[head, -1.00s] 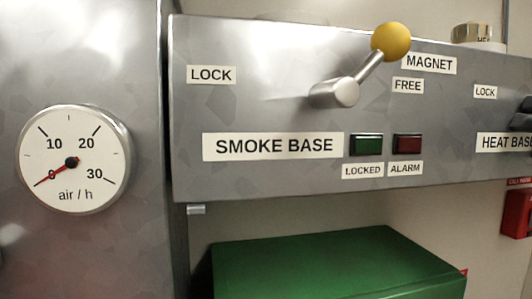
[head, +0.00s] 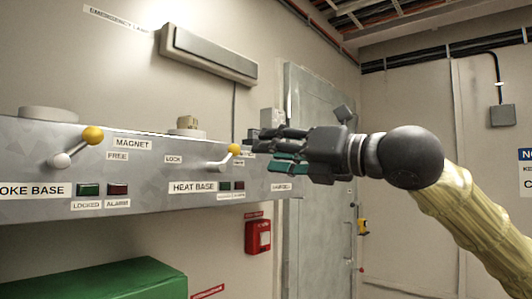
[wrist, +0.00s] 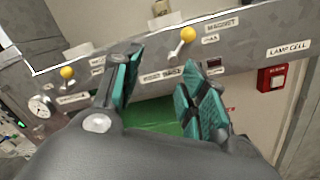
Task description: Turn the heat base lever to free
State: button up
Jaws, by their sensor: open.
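The heat base lever (head: 221,160) is a pale arm with a yellow knob, tilted up and to the right, on a grey panel (head: 150,195). In the wrist view the heat base lever (wrist: 179,48) points toward the MAGNET label (wrist: 222,25), above a smaller label that is probably FREE. Its LOCK label (head: 174,159) is to the left in the head view. My gripper (head: 262,148) is open and empty, just right of the knob in the picture and apparently apart from it. It hides part of the panel. Both fingers (wrist: 160,85) show in the wrist view.
The smoke base lever (head: 76,147), also yellow-knobbed, stands to the left on the same panel. A green box (head: 120,281) is below. A red call box (head: 258,236) hangs on the wall below right. A lamp housing (head: 208,55) is above.

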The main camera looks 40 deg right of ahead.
jog(key=s+d+f, duration=0.1)
jog(key=s+d, duration=0.1)
jog(key=d, duration=0.4)
jog(key=s+a+r+b, duration=0.1)
jog(key=s+a+r, duration=0.1)
jog(key=s+a, duration=0.4)
jog(key=shift+s+d+f+b, duration=0.2)
jog(key=shift+s+d+b, duration=0.15)
jog(key=shift+d, duration=0.5)
jog(key=shift+s+d+f+b, duration=0.2)
jog(key=shift+s+d+b, duration=0.2)
jog(key=shift+d, duration=0.5)
jog(key=shift+s+d+f+b, duration=0.2)
jog(key=shift+s+d+b, duration=0.15)
jog(key=shift+d, duration=0.5)
